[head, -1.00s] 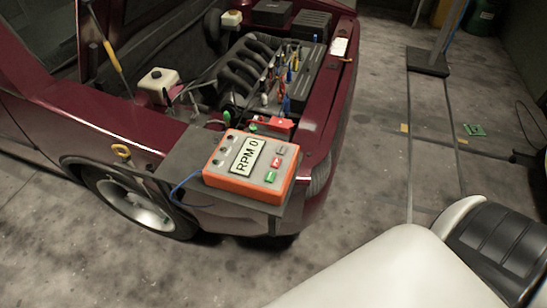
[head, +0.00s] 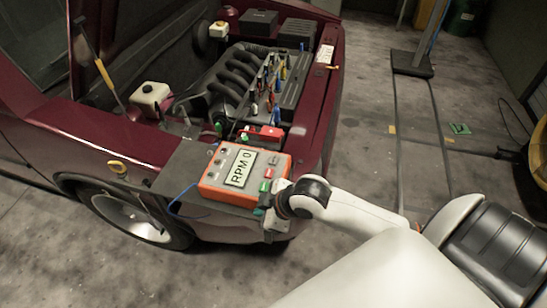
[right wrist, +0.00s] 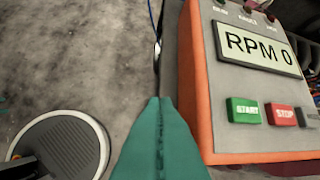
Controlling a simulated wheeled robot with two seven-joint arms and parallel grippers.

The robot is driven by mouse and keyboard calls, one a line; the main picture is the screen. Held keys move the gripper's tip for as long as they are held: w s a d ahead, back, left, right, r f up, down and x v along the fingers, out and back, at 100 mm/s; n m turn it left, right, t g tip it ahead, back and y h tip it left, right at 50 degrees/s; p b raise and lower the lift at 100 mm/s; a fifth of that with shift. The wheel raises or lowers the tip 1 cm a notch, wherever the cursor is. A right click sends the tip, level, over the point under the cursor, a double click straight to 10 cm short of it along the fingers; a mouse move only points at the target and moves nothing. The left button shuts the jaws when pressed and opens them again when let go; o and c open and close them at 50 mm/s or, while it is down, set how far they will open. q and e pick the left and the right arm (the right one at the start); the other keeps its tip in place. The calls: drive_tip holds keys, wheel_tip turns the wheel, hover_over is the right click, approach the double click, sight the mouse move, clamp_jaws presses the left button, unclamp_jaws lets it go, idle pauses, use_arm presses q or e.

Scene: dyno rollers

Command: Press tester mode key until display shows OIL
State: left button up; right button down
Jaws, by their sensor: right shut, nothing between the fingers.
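The orange tester (head: 228,197) has a grey face and a display (head: 241,168) reading "RPM 0"; the right wrist view also shows the display (right wrist: 258,48). Its keys are green (head: 265,186), red (head: 269,173) and grey (head: 273,160). My right gripper (head: 260,211) is at the tester's near right corner. Its teal fingers (right wrist: 160,108) are shut and empty, beside the case, off the keys. My left gripper is out of view.
The tester lies on a grey shelf (head: 175,180) at the dark red car's (head: 85,135) front corner. The open engine bay with several coloured leads (head: 268,80) and a small red box (head: 264,132) is behind it. Open floor lies to the right.

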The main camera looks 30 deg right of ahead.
drive_tip(key=w+d+r+n, duration=0.1)
drive_tip(key=w, duration=0.1)
drive_tip(key=w+d+r+n, duration=0.1)
drive_tip(key=w+d+r, duration=0.2)
drive_tip(key=w+d, duration=0.1)
drive_tip(key=shift+w+r+n+t, duration=0.2)
drive_tip(key=shift+r+n+t, duration=0.2)
wheel_tip(320, 180, up, 7)
drive_tip(key=n+t, duration=0.1)
hover_over(274, 160)
drive_tip(key=s, duration=0.1)
drive_tip(key=shift+d+f, duration=0.1)
drive_tip(key=shift+d, duration=0.1)
drive_tip(key=shift+f, duration=0.15)
wheel_tip(274, 160, down, 7)
drive_tip(key=b, duration=0.8)
drive_tip(key=shift+f, duration=0.75)
drive_tip(key=shift+f, duration=0.15)
